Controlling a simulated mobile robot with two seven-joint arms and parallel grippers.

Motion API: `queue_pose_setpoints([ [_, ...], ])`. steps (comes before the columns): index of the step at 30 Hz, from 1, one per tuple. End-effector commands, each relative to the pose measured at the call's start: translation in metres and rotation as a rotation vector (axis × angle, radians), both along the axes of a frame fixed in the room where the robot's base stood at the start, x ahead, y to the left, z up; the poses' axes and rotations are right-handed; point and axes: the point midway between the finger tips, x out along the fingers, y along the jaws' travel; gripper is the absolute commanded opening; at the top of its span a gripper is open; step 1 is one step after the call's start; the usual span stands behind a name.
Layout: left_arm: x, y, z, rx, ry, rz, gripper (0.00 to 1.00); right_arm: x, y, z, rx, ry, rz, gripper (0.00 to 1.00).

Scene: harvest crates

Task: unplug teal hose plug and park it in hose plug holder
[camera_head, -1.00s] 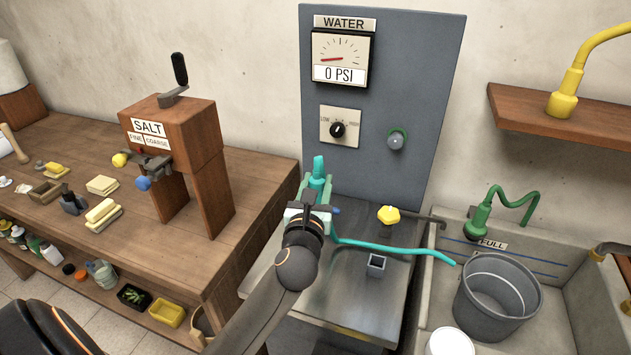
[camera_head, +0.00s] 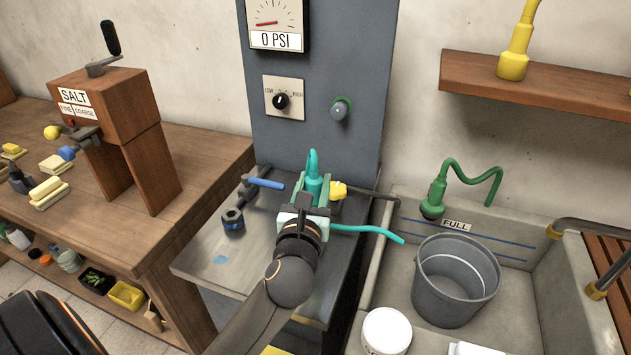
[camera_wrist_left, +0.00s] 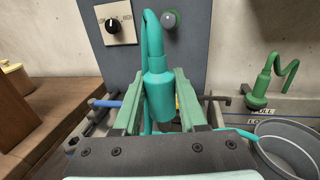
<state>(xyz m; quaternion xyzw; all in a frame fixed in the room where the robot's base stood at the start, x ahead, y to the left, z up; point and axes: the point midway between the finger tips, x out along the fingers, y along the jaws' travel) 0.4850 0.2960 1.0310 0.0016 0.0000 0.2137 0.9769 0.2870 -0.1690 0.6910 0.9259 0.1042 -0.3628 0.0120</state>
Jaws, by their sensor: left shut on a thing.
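The teal hose plug (camera_head: 313,188) is held upright in my left gripper (camera_head: 312,198), over the right part of the metal bench. In the left wrist view, the plug (camera_wrist_left: 160,97) sits between the two green fingers, its hose rising from its top. The teal hose (camera_head: 367,230) trails right toward the sink. My right gripper is out of view.
A yellow-knobbed valve (camera_head: 338,190) is close behind and right of my left gripper. The grey panel (camera_head: 320,60) stands behind, its gauge reading 0 PSI. A grey bucket (camera_head: 456,284) is in the sink at right. The bench's left part (camera_head: 212,262) is mostly clear.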

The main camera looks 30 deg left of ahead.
Motion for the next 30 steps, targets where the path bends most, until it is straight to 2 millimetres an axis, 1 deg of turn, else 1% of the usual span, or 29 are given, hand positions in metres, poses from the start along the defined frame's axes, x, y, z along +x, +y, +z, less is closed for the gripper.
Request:
queue_pose_setpoints([
  [14, -0.002, -0.001, -0.001, -0.001, 0.000, 0.000, 0.00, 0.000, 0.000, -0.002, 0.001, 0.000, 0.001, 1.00],
  [20, -0.002, -0.001, 0.000, -0.002, 0.000, 0.000, 0.00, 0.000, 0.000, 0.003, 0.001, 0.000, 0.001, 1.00],
  [21, -0.002, -0.001, -0.001, -0.004, 0.001, 0.000, 0.00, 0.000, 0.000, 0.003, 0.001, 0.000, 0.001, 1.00],
  [30, -0.002, -0.001, -0.030, -0.002, 0.000, 0.000, 0.00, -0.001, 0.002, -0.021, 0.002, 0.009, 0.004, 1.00],
])
